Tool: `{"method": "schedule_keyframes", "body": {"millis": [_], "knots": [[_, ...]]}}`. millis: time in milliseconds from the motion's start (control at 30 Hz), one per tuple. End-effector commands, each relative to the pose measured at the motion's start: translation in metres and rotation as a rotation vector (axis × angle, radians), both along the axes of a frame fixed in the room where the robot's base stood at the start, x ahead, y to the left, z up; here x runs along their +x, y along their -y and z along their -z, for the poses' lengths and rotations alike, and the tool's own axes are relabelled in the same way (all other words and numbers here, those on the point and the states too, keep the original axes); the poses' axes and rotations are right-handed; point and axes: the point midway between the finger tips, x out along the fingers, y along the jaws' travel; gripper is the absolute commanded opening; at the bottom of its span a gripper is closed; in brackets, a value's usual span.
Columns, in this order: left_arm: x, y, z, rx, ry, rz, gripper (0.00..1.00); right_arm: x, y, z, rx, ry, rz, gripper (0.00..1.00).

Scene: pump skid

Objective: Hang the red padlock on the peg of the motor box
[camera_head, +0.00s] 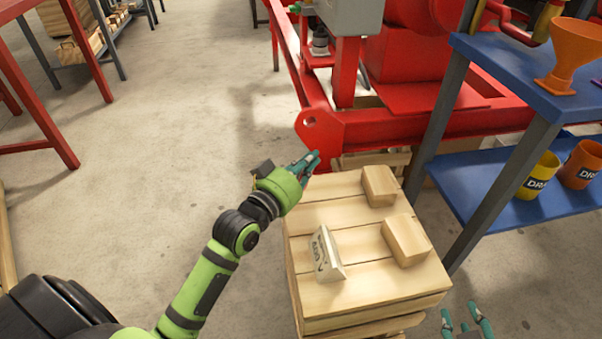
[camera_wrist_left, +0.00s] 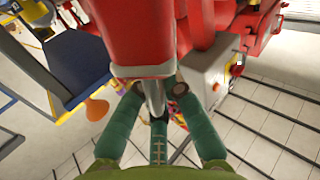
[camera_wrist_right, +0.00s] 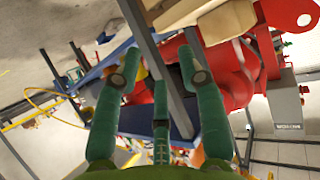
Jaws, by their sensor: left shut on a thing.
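My left gripper (camera_head: 311,162) is beside the near corner of the red skid, above the far edge of the wooden crate. In the left wrist view, it (camera_wrist_left: 155,95) is shut on the metal shackle of the red padlock (camera_wrist_left: 130,30), whose body fills the top of that picture. In the head view the padlock cannot be told apart from the red skid. The grey motor box (camera_head: 350,14) stands on a red post beyond the gripper and also shows in the left wrist view (camera_wrist_left: 205,72). I cannot pick out its peg. My right gripper (camera_head: 464,326) is open and empty at the lower right.
The wooden crate (camera_head: 310,300) bears two wooden blocks and a small sign. A skid lug (camera_head: 310,122) with a hole stands near my left gripper. The blue shelf unit (camera_head: 500,75) on the right holds an orange funnel (camera_head: 573,50) and cups.

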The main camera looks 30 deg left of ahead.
Motion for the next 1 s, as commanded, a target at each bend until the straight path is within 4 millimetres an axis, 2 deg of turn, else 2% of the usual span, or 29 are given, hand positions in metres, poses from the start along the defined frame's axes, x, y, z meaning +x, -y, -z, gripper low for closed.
{"method": "schedule_keyframes", "body": {"millis": [200, 300, 433, 667, 1000], "knots": [[0.014, -0.017, 0.014, 0.003, 0.002, -0.001, 0.0, 0.021, -0.02, -0.048, 0.062, 0.279, -0.042, 0.4], [0.018, -0.023, 0.017, 0.002, 0.003, -0.001, 0.0, 0.024, -0.027, -0.069, 0.087, 0.385, -0.058, 0.4], [0.022, -0.027, 0.02, 0.001, 0.003, -0.001, 0.0, 0.025, -0.032, -0.087, 0.108, 0.472, -0.072, 0.4], [0.023, -0.029, 0.027, 0.0, 0.001, 0.0, 0.0, 0.024, -0.037, -0.107, 0.134, 0.571, -0.087, 0.4], [0.022, -0.028, 0.05, 0.0, 0.003, -0.002, 0.0, 0.001, -0.053, -0.173, 0.234, 0.923, -0.146, 0.4]]}}
